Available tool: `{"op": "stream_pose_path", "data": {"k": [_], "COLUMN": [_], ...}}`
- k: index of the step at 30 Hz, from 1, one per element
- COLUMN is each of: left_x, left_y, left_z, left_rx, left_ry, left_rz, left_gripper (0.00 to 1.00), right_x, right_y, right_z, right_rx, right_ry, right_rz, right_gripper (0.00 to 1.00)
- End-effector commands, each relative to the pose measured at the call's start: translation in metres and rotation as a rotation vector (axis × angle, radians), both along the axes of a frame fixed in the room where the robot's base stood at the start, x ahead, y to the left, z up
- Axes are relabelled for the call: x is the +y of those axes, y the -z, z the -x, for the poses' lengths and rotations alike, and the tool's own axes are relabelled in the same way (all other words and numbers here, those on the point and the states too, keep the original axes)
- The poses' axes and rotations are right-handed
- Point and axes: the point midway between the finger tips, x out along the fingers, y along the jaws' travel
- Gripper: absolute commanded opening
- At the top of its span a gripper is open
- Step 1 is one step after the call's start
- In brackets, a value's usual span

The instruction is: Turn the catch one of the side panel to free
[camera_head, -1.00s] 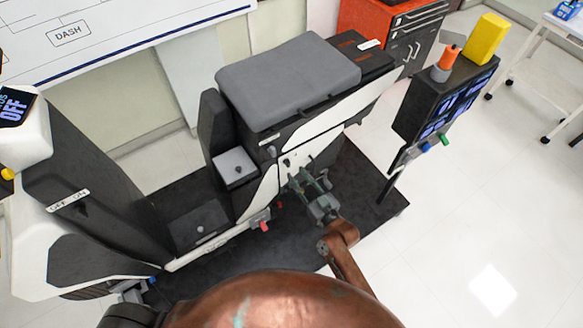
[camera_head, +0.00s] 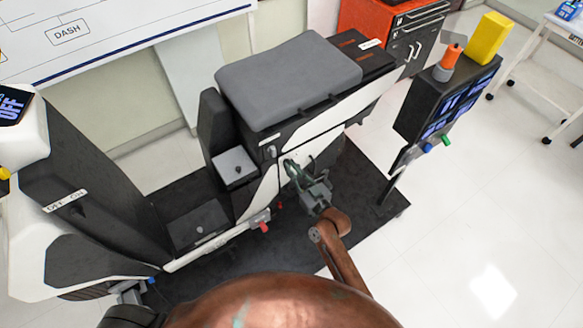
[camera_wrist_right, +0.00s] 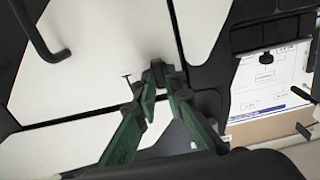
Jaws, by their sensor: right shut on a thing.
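The white side panel (camera_head: 268,190) is on the near flank of the scooter-like chassis, below the grey seat. In the right wrist view the panel (camera_wrist_right: 100,70) fills the left and middle. My right gripper (camera_head: 290,165) is at the panel's face, and its green fingers converge in the wrist view (camera_wrist_right: 160,76). They are shut on a small dark piece at the panel, apparently catch one; the fingertips hide most of it, so its angle cannot be told. A thin T-shaped pin (camera_wrist_right: 127,78) stands just left of the fingertips.
A grey seat (camera_head: 285,80) overhangs the panel. A dark console post (camera_head: 445,100) with a yellow block stands right of the chassis. A red-tipped clamp (camera_head: 262,222) sits low on the near side. Open floor lies to the right.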

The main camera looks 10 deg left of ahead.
Motion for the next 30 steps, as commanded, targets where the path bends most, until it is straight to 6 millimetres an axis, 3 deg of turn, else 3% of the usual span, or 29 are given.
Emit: {"op": "stream_pose_path", "data": {"k": [17, 30], "left_x": [0.0, 0.0], "left_y": [-0.002, -0.012], "left_z": [-0.001, -0.005], "left_rx": [-0.002, -0.009], "left_ry": [0.0, -0.001], "left_rz": [0.0, 0.0], "left_gripper": [0.0, 0.0], "right_x": [-0.001, -0.001], "right_y": [0.0, -0.001], "right_z": [0.0, -0.001], "right_rx": [0.025, 0.245], "right_ry": [0.001, 0.0], "right_rz": [-0.025, -0.243], "right_gripper": [0.0, 0.0]}}
